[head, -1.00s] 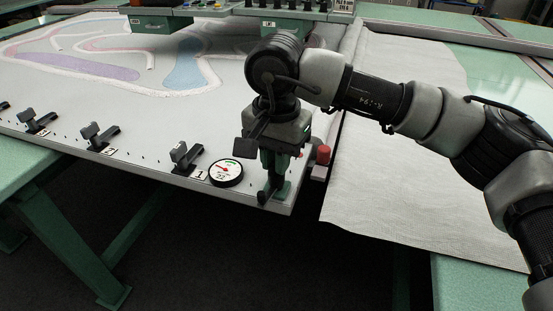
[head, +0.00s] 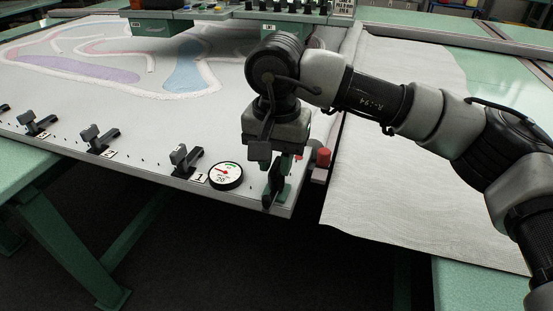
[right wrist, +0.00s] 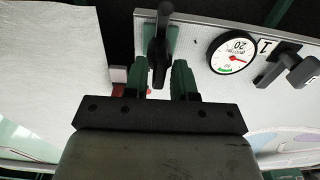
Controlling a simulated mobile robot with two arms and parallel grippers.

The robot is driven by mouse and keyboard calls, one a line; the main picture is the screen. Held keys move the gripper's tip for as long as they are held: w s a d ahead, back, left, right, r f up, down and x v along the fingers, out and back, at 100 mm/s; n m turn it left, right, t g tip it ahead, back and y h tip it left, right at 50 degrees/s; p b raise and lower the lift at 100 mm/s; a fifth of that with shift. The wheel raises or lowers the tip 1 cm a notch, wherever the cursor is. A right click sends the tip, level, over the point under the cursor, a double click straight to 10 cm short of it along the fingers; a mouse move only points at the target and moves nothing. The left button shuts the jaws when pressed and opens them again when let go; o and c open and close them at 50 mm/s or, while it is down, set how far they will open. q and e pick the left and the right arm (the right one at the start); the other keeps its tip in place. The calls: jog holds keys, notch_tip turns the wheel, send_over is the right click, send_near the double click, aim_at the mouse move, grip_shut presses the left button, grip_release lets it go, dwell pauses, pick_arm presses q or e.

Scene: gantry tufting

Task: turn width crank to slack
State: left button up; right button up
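The width crank (right wrist: 160,45) sits at the front right corner of the light bed, with a dark handle over a green base. In the head view it is partly hidden under my right gripper (head: 275,178). In the right wrist view the green fingers of my right gripper (right wrist: 159,82) stand on both sides of the dark handle, close against it, and seem shut on it. A round white gauge (head: 226,176) lies just left of the crank, with a red needle and green arc; it also shows in the right wrist view (right wrist: 232,52). My left gripper is not in view.
Several black clamps stand along the front edge, the nearest (head: 184,160) beside label 1. A red knob (head: 323,157) sits just right of my gripper. White fabric (head: 400,190) covers the right side. Tufted coloured cloth (head: 90,72) lies on the bed (head: 130,125).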

aim_at(276, 162)
jog(key=shift+o, duration=1)
jog(key=shift+f, duration=0.1)
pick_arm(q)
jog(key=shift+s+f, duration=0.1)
pick_arm(e)
jog(key=shift+r, duration=0.25)
pick_arm(q)
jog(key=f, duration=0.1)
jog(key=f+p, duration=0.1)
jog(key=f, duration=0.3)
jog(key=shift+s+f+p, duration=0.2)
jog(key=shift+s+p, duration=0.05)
jog(key=shift+p, duration=0.05)
pick_arm(e)
notch_tip(276, 162, up, 10)
jog(key=shift+r, duration=0.2)
